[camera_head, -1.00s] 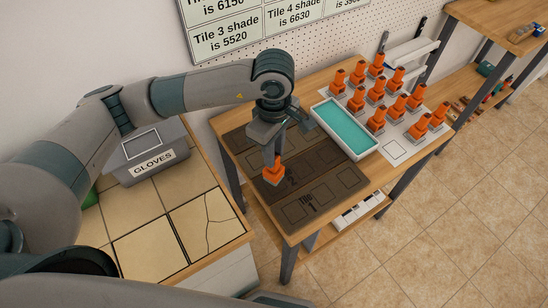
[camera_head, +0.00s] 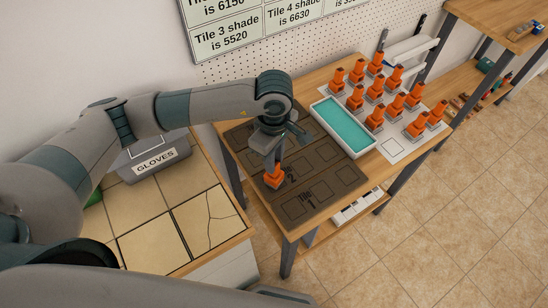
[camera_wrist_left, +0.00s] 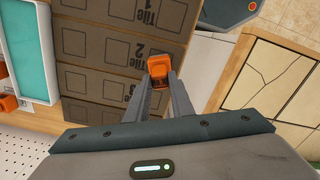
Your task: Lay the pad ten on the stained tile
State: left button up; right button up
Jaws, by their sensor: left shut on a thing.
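My left gripper (camera_head: 272,163) is shut on an orange-handled pad (camera_head: 274,179), over the dark board (camera_head: 322,178) near its row marked 2. The orange handle also shows between the fingers in the left wrist view (camera_wrist_left: 159,73). Whether the pad touches the board is unclear, and no number on it is readable. Tan tiles lie on the left bench; one, a cracked tile (camera_head: 208,219), is at its front right corner, with a plain tile (camera_head: 153,247) beside it. I cannot make out a stain on any tile. My right gripper is not in view.
Several orange-handled pads stand on a white sheet (camera_head: 393,147) at the back right. A tray of teal liquid (camera_head: 343,128) lies between them and the board. A grey gloves box (camera_head: 152,160) stands on the left bench. A gap separates bench and table.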

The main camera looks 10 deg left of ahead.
pick_arm(q)
jog(key=shift+f, duration=0.1)
jog(key=o, duration=0.9)
jog(key=shift+o, duration=0.2)
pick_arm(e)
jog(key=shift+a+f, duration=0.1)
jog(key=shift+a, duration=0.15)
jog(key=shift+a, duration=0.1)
pick_arm(q)
jog(key=shift+r+p, duration=0.3)
jog(key=shift+p, duration=0.05)
notch_tip(320, 180, up, 12)
jog(key=b, duration=0.5)
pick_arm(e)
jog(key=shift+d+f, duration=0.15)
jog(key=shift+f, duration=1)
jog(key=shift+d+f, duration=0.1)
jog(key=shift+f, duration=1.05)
pick_arm(q)
jog(key=shift+f, duration=0.1)
